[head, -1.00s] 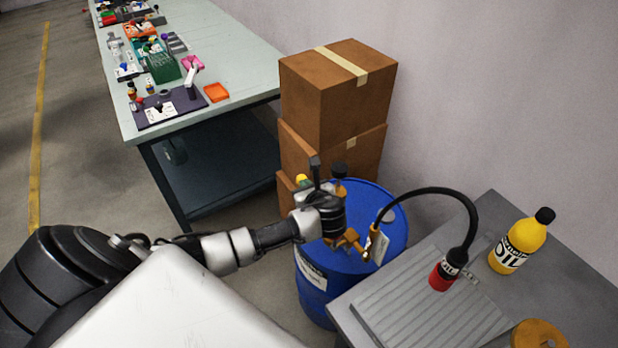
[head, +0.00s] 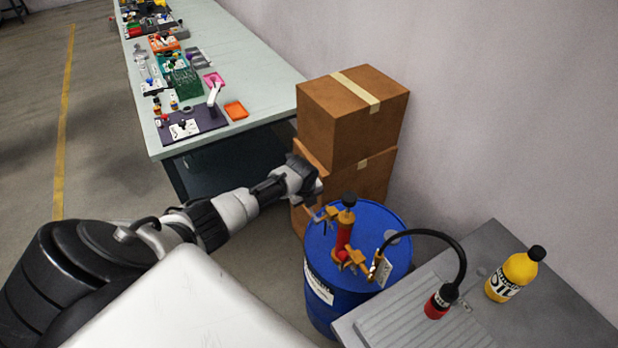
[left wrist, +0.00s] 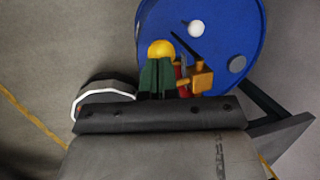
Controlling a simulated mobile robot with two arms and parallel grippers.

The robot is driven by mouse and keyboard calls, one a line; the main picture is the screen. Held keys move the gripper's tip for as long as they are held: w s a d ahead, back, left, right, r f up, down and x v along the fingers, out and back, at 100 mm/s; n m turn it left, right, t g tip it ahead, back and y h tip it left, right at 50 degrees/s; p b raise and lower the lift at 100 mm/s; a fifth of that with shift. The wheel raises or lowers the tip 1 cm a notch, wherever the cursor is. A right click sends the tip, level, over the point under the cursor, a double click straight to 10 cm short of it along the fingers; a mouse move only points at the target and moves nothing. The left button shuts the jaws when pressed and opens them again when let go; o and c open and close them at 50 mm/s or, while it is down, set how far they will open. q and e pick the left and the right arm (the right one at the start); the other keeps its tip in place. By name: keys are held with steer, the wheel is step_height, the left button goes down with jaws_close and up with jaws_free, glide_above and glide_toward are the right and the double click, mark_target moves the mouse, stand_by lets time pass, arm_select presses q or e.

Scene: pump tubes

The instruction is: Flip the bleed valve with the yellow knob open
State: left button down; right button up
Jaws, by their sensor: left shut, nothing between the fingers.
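The pump (head: 343,235) has a red body, orange-yellow fittings and a black top knob, and stands upright on the blue drum. In the left wrist view a round yellow knob (left wrist: 160,48) shows just past the tips of my left gripper's dark green fingers (left wrist: 156,78). The fingers are together and empty; I cannot tell whether they touch the knob. Orange fittings (left wrist: 201,78) show right beside the fingers. In the head view my left gripper (head: 318,190) is left of the pump, and its fingertips and the yellow knob are not clear. My right gripper is not in view.
The blue drum (head: 330,305) stands between stacked cardboard boxes (head: 352,110) and a grey bench (head: 570,290). A black hose (head: 440,237) runs from the pump to a red can (head: 437,305). A yellow oil bottle (head: 512,277) stands on the bench.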

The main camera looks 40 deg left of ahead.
arm_select(q)
steer(key=h+b, duration=0.1)
steer(key=f+b, duration=0.1)
steer(key=a+f+g+h+b, duration=0.1)
steer(key=shift+w+a+h+b, duration=0.1)
steer(key=shift+w+h+b, duration=0.15)
steer(key=shift+h+b, duration=0.05)
steer(key=shift+a+f+b, duration=0.1)
steer(key=shift+a+b, duration=0.1)
steer(key=shift+b, duration=0.55)
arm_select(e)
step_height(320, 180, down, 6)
